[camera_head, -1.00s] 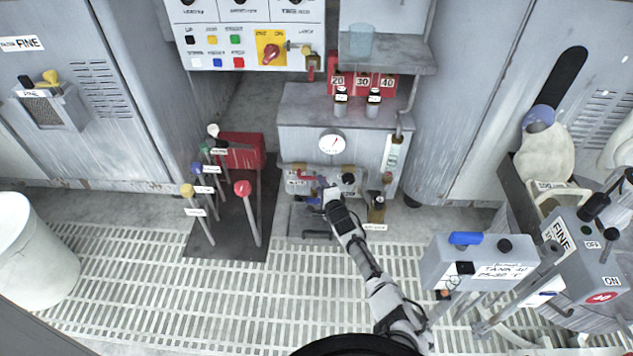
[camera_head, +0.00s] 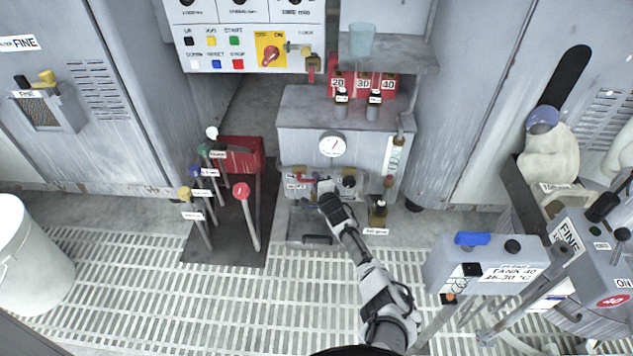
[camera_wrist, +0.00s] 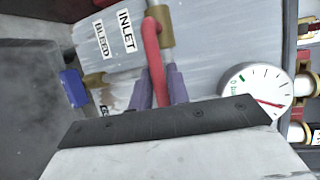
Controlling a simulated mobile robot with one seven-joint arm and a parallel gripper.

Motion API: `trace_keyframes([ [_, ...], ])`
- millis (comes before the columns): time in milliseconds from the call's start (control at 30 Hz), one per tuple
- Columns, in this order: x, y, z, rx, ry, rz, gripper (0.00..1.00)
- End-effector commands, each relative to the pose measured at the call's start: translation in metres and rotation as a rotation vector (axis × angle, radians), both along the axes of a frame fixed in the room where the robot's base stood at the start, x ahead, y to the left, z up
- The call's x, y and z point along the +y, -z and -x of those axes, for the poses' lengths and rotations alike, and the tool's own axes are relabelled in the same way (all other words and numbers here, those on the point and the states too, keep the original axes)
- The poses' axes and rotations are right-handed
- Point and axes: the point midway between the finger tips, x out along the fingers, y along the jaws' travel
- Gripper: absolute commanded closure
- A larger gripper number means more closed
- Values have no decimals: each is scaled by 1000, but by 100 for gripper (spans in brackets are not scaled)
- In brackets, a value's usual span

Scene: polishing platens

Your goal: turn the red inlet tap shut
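The red inlet tap (camera_wrist: 152,55) shows in the wrist view as a bent red lever on a brass valve body, beside the INLET label (camera_wrist: 127,30). My gripper (camera_wrist: 160,80) has its two purple-grey fingers close together, one on each side of the lever's free end, and looks shut on it. The lever's tip is hidden down between the fingers. In the head view the tap (camera_head: 298,178) is a small red patch on the front of the grey tank unit, just left of my gripper (camera_head: 324,188), which covers part of it.
A blue tap (camera_wrist: 74,88) sits by the BLEED label, left of my fingers. A dial gauge (camera_wrist: 255,92) is close on the right. In the head view, levers with coloured knobs (camera_head: 241,190) stand to the left and a small bottle (camera_head: 378,213) to the right.

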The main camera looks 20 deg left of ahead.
Motion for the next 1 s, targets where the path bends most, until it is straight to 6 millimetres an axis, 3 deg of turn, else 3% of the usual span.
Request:
trace_keyframes([
  [133,0,0,0,0,0,0,100],
  [633,0,-5,1,-11,-1,39,100],
  [1000,4,-21,0,-80,-2,284,100],
])
